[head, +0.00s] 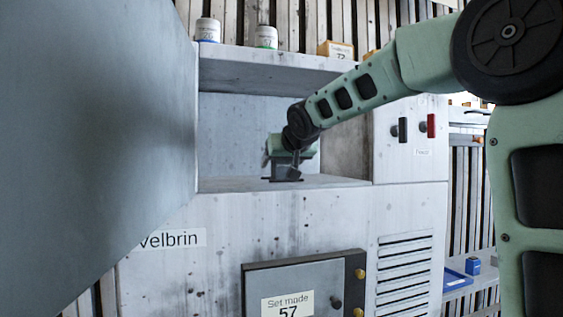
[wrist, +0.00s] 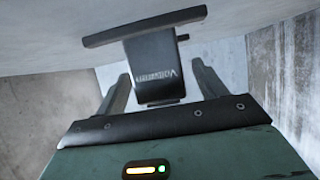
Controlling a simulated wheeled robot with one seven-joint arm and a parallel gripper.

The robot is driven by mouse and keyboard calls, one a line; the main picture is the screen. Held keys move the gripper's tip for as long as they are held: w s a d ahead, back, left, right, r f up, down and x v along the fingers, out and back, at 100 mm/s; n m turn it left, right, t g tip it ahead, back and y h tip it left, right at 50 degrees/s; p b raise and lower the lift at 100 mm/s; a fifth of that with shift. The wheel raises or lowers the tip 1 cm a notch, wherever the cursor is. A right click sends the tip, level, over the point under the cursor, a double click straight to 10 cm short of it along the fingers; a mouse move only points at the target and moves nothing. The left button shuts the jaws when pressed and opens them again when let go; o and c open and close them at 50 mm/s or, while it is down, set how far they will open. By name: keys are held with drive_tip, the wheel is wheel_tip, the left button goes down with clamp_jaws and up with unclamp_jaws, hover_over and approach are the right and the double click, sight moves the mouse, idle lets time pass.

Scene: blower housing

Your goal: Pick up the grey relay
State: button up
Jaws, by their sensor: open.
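The grey relay (wrist: 155,70) is a dark grey block with lettering on its face and a wide flat plate at one end. It stands in the open bay of the housing, where it also shows partly in the head view (head: 291,174), with its plate on the bay floor. My gripper (wrist: 160,70) is open, with one finger on each side of the relay's body. A gap shows between the relay and each finger in the wrist view. In the head view my gripper (head: 284,163) reaches into the bay and hides the relay's upper part.
The bay has a shelf (head: 270,65) above and side walls close by. A large grey panel (head: 90,130) fills the left of the head view. Jars (head: 208,30) and an orange box (head: 336,49) stand on top. A "Set mode" panel (head: 310,278) is below.

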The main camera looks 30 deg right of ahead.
drive_tip(key=shift+x, duration=1.1)
drive_tip(key=c, duration=1.1)
drive_tip(key=shift+r, duration=0.1)
